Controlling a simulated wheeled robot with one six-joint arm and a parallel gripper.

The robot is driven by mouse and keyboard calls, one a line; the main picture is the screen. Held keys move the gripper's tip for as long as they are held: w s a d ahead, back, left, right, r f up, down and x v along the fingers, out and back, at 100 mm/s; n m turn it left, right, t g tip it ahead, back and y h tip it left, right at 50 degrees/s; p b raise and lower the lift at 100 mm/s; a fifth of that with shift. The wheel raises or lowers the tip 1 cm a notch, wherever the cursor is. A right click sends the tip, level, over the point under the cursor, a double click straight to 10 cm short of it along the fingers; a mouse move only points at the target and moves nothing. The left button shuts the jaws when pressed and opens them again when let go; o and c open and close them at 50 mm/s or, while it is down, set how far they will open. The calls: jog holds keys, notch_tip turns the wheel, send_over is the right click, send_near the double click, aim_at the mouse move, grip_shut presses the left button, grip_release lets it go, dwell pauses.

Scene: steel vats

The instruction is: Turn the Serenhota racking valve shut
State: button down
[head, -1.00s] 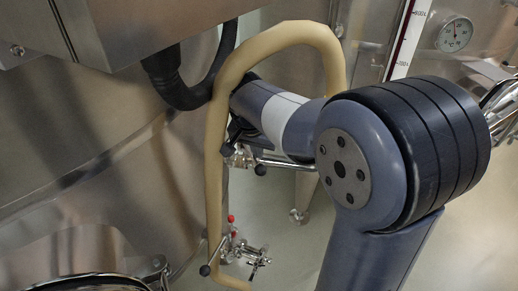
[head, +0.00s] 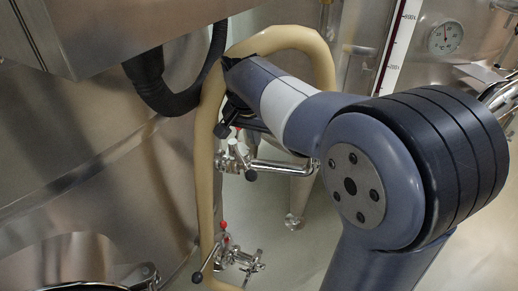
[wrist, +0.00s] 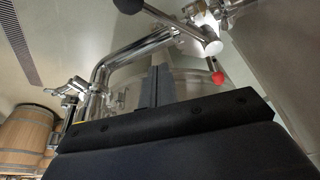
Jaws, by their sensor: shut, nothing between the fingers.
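In the head view two steel valves with red knobs and black-tipped levers stand by the tan hose. The upper valve (head: 236,163) sits on a horizontal pipe. The lower valve (head: 226,257) is nearer the floor. No name label is readable, so I cannot tell which is Serenhota's. In the wrist view a steel valve (wrist: 200,28) is close ahead at upper right, with a lever ending in a black ball (wrist: 128,5) and a red knob (wrist: 217,77). My gripper (wrist: 158,72) is shut and empty, below the lever and apart from it. Its fingertips are not clear in the head view.
The tan hose (head: 203,165) loops over my arm's end and hangs beside the valves. A steel vat (head: 80,150) fills the left. A dial thermometer (head: 445,37) is on the right vat. Wooden barrels (wrist: 25,130) show in the wrist view. Floor is visible between the vats.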

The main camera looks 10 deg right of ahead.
aim_at(244, 163)
jog(key=w+d+r+m+g+y+p, duration=0.1)
jog(key=d+r+m+g+y+p, duration=0.4)
jog(key=m, duration=0.4)
jog(key=a+f+p, duration=0.1)
jog(key=a+f, duration=0.1)
jog(key=f, duration=0.3)
jog(key=s+a+f+t, duration=0.1)
jog(key=a+f, duration=0.2)
jog(key=f, duration=0.1)
jog(key=shift+s+a+f+p, duration=0.25)
jog(key=shift+a+f+p, duration=0.05)
jog(key=shift+f+p, duration=0.1)
